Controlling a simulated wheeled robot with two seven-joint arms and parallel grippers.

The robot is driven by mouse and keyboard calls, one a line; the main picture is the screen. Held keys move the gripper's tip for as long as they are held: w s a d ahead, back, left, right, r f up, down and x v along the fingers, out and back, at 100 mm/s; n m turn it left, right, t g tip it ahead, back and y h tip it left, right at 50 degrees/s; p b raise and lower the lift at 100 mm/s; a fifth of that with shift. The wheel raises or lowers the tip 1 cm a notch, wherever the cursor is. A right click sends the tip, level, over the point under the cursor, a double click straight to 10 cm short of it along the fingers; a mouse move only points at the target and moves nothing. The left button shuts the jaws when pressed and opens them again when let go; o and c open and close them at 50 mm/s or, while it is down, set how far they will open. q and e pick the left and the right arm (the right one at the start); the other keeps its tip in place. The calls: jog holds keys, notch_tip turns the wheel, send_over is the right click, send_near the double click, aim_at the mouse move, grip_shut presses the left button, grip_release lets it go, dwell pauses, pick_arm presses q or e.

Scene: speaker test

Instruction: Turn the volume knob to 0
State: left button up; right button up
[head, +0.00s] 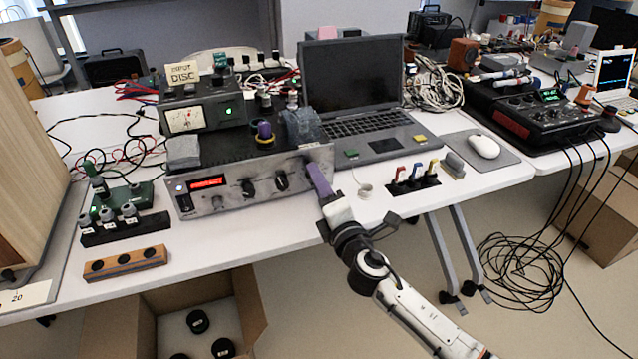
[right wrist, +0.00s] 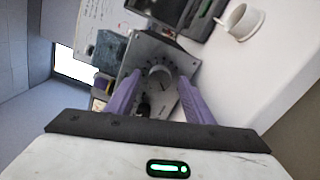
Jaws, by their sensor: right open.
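The silver amplifier (head: 225,196) stands on the white table, its front panel showing a lit red display and dark knobs. My right gripper (head: 318,180) is at the right end of this panel in the head view and hides part of it. In the right wrist view, a round silver knob (right wrist: 160,74) with marks around it on the panel (right wrist: 145,50) lies between and beyond the open purple fingers of my right gripper (right wrist: 159,80). I cannot tell whether the fingers touch it. The knob's setting is too small to read. My left gripper is not in view.
A laptop (head: 352,75) stands right of the amplifier. Small coloured connectors (head: 412,178) and a white cup-like ring (head: 365,191) lie near the table's front edge. A wooden block (head: 125,263) lies at front left.

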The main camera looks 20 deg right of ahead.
jog(key=s, duration=0.9)
jog(key=shift+s+d, duration=0.2)
jog(key=shift+s, duration=0.2)
jog(key=s+d+f+m+g+h, duration=0.4)
jog(key=s+d+f+m+g, duration=0.3)
jog(key=s+m, duration=0.45)
jog(key=s+a+f+m+g+y, duration=0.2)
jog(key=s+f+m+g, duration=0.15)
jog(key=s, duration=0.55)
jog(key=s+a+f+m+g+y, duration=0.2)
jog(key=s+m+g, duration=0.25)
jog(key=s, duration=0.35)
jog(key=w+a+f+t+y+p, duration=0.2)
jog(key=w+a+f+t+p, duration=0.1)
jog(key=w+a+f+t, duration=0.1)
notch_tip(320, 180, down, 4)
jog(key=a+t, duration=0.1)
jog(key=a, duration=0.1)
jog(key=shift+a+r+t, duration=0.2)
jog(key=shift+a+t, duration=0.1)
